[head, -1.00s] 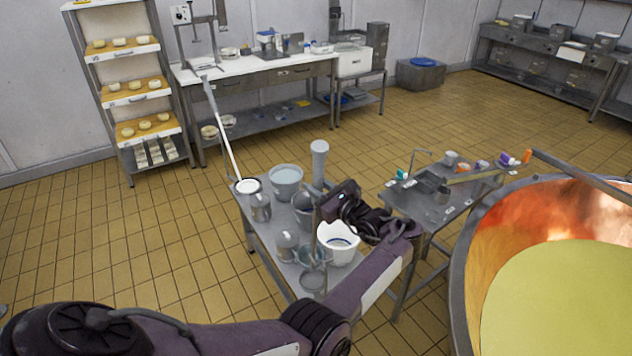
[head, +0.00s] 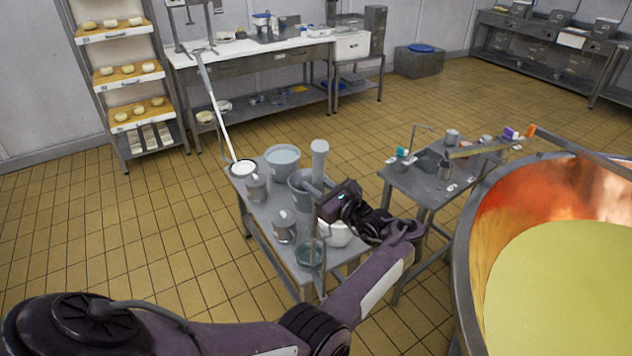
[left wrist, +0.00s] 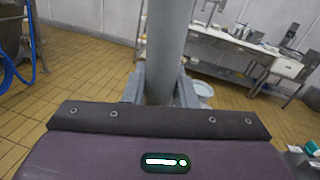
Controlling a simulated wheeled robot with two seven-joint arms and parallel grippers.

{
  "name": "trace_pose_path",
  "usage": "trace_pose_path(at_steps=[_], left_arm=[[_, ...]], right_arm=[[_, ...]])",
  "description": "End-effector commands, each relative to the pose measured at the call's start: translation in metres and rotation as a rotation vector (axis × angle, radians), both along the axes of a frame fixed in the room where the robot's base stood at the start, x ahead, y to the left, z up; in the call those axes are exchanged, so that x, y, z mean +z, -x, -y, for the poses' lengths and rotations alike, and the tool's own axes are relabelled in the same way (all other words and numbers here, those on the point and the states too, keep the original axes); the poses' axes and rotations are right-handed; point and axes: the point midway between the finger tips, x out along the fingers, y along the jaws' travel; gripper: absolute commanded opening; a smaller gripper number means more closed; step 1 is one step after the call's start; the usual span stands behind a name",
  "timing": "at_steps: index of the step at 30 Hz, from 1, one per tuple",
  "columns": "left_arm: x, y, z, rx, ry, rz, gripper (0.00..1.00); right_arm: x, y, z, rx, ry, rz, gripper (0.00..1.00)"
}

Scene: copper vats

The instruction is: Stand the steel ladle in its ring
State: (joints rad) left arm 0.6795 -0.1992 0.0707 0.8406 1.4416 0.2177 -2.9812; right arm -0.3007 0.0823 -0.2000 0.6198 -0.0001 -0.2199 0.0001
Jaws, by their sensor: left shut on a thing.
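My left gripper (head: 326,196) is shut on the steel ladle's thick grey handle (head: 319,160), which stands about upright above the small table. In the left wrist view the handle (left wrist: 166,50) rises between the fingers. A thin rod (head: 315,232) runs down below the gripper. Its lower end overlaps a round, steel-rimmed shape (head: 309,256) near the table's front end. I cannot tell there which part is the ladle's bowl and which its ring, or whether they touch. My right gripper is not in view.
The grey table (head: 262,222) holds a grey bucket (head: 282,162), steel cans (head: 283,228) and a white tub (head: 337,236) close by my gripper. A second small table (head: 425,190) and the copper vat (head: 480,240) stand right.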

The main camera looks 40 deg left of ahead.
Motion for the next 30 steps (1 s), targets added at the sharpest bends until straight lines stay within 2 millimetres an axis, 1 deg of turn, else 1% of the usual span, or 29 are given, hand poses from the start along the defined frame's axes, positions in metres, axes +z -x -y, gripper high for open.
trace_pose_path(at_steps=[3, 12, 21, 30], left_arm=[[-0.0030, 0.0000, 0.0004, 0.000, -0.002, 0.002, 0.00], [-0.0030, -0.0001, 0.0003, 0.000, -0.002, 0.002, 0.00], [-0.0026, -0.0003, 0.0011, 0.000, -0.002, 0.001, 0.00], [-0.0037, -0.0003, 0.0012, 0.000, -0.002, 0.002, 0.00]], right_arm=[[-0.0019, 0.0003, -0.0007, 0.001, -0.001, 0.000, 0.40], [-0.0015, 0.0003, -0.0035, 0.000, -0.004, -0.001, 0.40], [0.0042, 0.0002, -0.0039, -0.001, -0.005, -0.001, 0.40], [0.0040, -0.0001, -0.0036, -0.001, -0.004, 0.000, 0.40]])
